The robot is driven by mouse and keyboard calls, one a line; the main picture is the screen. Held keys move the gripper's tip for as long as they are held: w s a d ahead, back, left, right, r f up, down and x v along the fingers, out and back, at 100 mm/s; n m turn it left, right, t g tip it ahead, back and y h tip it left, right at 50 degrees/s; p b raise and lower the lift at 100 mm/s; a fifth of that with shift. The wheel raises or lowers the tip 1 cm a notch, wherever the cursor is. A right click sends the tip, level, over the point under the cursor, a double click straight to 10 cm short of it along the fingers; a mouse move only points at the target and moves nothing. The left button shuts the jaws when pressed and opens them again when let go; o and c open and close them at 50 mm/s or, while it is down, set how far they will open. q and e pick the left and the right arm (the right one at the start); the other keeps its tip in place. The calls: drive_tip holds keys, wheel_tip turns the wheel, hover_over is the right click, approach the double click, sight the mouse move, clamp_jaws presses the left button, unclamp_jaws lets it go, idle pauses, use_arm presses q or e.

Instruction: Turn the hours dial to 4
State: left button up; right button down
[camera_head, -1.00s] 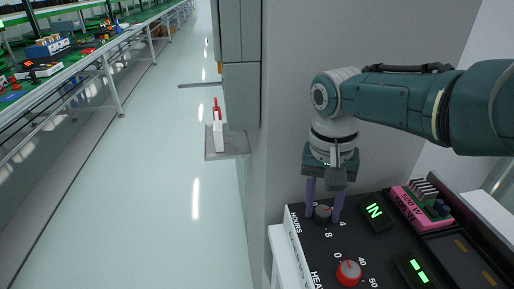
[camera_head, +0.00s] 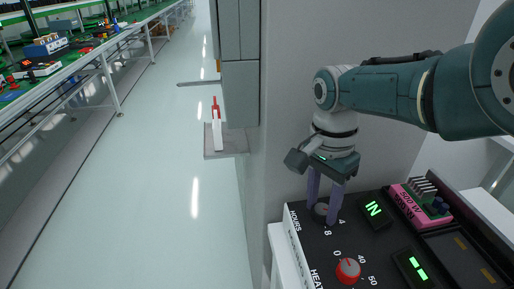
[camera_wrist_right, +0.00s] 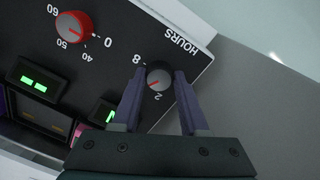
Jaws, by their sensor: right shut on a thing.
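The hours dial (camera_head: 321,209) is a small dark round knob on the black control panel. My right gripper (camera_head: 322,215) reaches down from above, its two purple fingers on either side of the dial and shut on it. In the right wrist view the dial (camera_wrist_right: 159,77) sits between the fingertips. Its red pointer line points to the lower left in that view, between the printed 2 and the left finger. The 8 and 2 show there; the 4 is hidden there but shows in the head view. My left gripper is not in view.
A red dial (camera_head: 348,270) sits on the panel nearer me. A grey wall stands behind; an open floor aisle and a conveyor line are at left.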

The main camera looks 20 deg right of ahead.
sight(320, 207)
idle(0.4)
drive_tip(key=c, duration=0.7)
unclamp_jaws()
drive_tip(key=shift+o, duration=1.4)
drive_tip(key=r+p, duration=0.2)
drive_tip(key=r, duration=0.1)
drive_tip(key=r+p, duration=0.2)
drive_tip(key=r, duration=0.1)
drive_tip(key=r+p, duration=0.2)
drive_tip(key=p, duration=0.1)
drive_tip(key=shift+w+r, duration=0.25)
drive_tip(key=shift+r, duration=0.75)
